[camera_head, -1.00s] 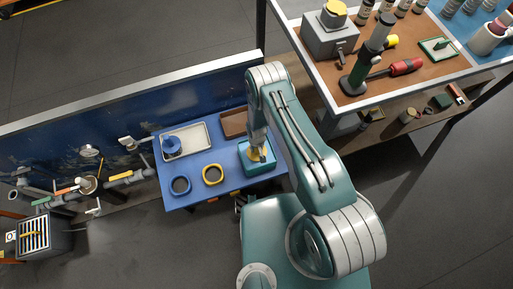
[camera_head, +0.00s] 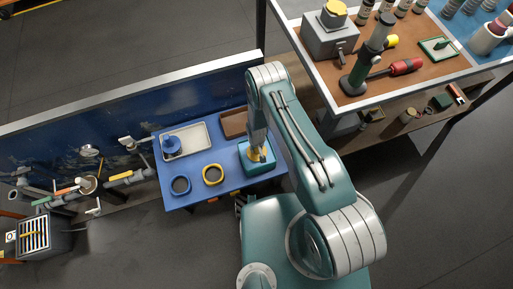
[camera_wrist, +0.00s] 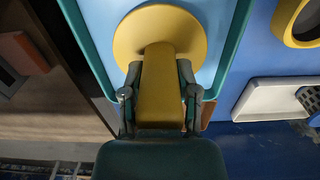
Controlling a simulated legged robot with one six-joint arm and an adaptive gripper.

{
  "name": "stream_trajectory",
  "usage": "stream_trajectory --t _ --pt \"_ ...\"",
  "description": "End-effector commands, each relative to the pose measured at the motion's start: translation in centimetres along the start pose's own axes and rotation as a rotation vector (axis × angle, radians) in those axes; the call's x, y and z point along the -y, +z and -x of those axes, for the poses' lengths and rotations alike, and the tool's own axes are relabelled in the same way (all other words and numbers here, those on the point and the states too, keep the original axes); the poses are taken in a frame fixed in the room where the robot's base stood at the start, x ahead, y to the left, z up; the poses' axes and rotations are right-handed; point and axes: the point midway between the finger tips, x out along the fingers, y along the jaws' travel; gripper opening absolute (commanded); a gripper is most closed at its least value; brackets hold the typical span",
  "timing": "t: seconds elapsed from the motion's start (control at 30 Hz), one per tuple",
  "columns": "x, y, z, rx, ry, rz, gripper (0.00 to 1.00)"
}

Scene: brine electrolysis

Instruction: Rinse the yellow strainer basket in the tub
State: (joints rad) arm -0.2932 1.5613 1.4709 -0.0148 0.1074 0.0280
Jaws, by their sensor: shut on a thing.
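The yellow strainer basket (camera_wrist: 160,32) shows large in the wrist view, its round part over the light blue inside of the teal-rimmed tub (camera_wrist: 75,25). My gripper (camera_wrist: 158,80) is shut on the basket's yellow handle. In the head view the tub (camera_head: 244,148) stands at the right end of the blue table. My gripper (camera_head: 257,148) reaches down into the tub's opening with the yellow basket (camera_head: 262,154) partly showing beside it. I cannot tell whether the basket touches the water or the tub's floor.
On the blue table (camera_head: 228,191) are a yellow ring holder (camera_head: 213,182), a dark blue ring holder (camera_head: 172,185), a pale tray (camera_head: 196,139) with a blue item (camera_head: 172,145), and a brown tray (camera_head: 233,123). A blue wall panel (camera_head: 100,128) rises behind. Pipes and valves stand left.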

Motion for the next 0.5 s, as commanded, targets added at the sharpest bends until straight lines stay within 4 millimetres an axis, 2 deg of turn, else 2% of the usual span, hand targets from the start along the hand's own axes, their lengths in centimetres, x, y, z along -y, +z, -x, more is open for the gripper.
stream_trajectory --t 0.33,0.5 --pt "0.0 -0.1 0.2 -0.001 0.0 0.0 0.0" --pt "0.0 -0.2 1.8 -0.002 0.0 0.0 0.0"
